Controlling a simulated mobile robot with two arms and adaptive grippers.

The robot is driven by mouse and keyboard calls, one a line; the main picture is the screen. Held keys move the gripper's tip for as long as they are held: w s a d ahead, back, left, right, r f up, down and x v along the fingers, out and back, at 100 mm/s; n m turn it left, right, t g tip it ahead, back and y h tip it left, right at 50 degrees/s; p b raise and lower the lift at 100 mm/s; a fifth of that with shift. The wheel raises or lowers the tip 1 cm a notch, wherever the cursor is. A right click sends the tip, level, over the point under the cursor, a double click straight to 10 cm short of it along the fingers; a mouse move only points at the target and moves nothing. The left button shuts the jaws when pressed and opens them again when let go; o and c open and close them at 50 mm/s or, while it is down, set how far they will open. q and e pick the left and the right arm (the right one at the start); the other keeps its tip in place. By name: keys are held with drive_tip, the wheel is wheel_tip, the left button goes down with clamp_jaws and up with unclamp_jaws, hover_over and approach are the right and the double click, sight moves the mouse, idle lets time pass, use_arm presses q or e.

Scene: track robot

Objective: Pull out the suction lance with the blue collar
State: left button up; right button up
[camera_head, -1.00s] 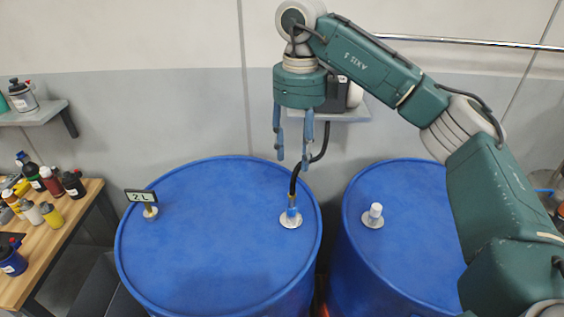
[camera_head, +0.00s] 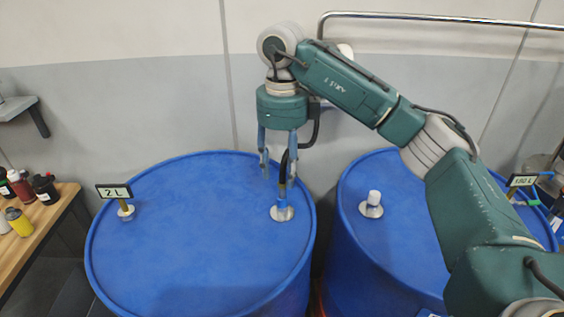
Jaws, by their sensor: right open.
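The suction lance with the blue collar (camera_head: 282,208) stands upright in the steel bung of the left blue drum (camera_head: 190,240). I cannot tell whether the fingers touch the hose. The lance's lower part is hidden inside the drum. My left gripper is not in view.
A second blue drum (camera_head: 390,240) with a white cap (camera_head: 373,198) stands to the right. A "2 L" sign (camera_head: 114,191) is on the left drum's lid, and a "150 L" sign (camera_head: 522,181) at far right. A wooden bench (camera_head: 45,225) with bottles is at left.

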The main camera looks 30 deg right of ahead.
sight(282, 197)
wheel_tip(282, 197, down, 8)
drive_tip(key=shift+f+p, duration=0.1)
drive_tip(key=shift+p, duration=0.75)
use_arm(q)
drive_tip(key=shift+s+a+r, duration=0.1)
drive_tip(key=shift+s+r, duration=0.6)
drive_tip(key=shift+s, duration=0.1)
use_arm(e)
drive_tip(key=shift+w+f, duration=0.1)
drive_tip(key=shift+f, duration=0.05)
clamp_jaws()
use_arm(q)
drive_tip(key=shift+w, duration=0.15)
use_arm(e)
unclamp_jaws()
